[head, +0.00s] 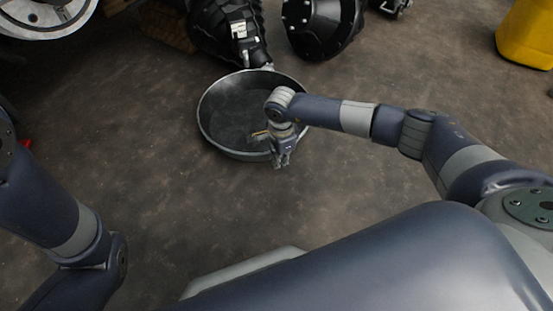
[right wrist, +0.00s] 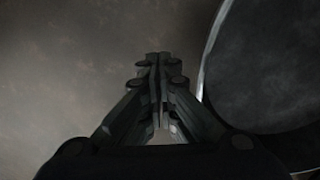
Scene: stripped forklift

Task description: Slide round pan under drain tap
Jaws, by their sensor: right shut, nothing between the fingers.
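The round pan (head: 222,112) is a dark, shallow metal pan with a lighter rim, lying flat on the floor in the upper middle of the head view. It also shows at the right edge of the right wrist view (right wrist: 265,75). My right gripper (head: 281,164) points down at the pan's near right rim, just outside it. It is shut and empty; the right wrist view shows its fingers (right wrist: 157,60) together beside the rim. Whether it touches the rim I cannot tell. A small light fitting (head: 268,67) at the pan's far rim may be the drain tap. My left gripper is out of view.
Dark ribbed machine housing (head: 225,30) hangs at the pan's far side, with a round black part (head: 322,25) to its right. A yellow object (head: 526,35) stands at the upper right. A pale wheel (head: 45,15) is at the upper left. The floor nearer than the pan is clear.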

